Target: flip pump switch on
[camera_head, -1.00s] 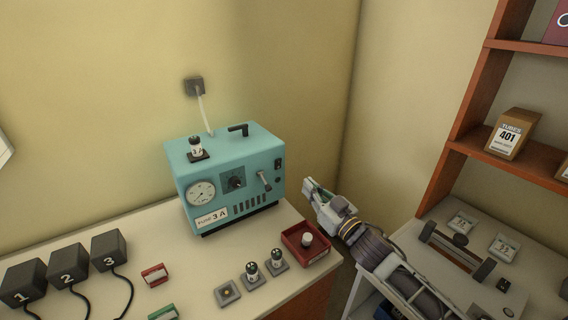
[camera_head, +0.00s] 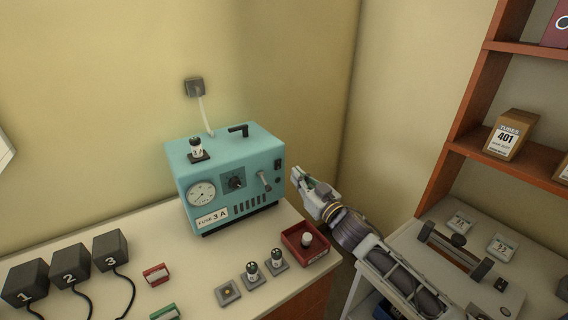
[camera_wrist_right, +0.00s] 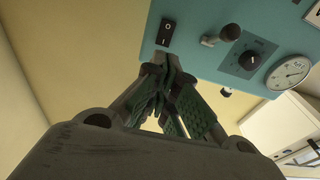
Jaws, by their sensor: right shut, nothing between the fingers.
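The teal pump unit (camera_head: 232,172) stands on the bench with its front toward me. Its black rocker switch (camera_head: 278,164) is small, near the right edge of the front. In the right wrist view the rocker switch (camera_wrist_right: 165,31) shows pale marks on its face; which side is pressed in, I cannot tell. My right gripper (camera_head: 297,175) is shut and empty, just right of the unit near the switch. In the wrist view its fingertips (camera_wrist_right: 163,66) are together beside the switch, with a small gap in the picture; contact cannot be told. My left gripper is not in view.
A lever (camera_head: 265,181), dial (camera_head: 236,182) and gauge (camera_head: 201,194) share the unit's front. A red tray (camera_head: 318,252) with a pale-topped piece sits below my right gripper. Black numbered boxes (camera_head: 69,264) stand at left. An orange shelf (camera_head: 478,120) is at right.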

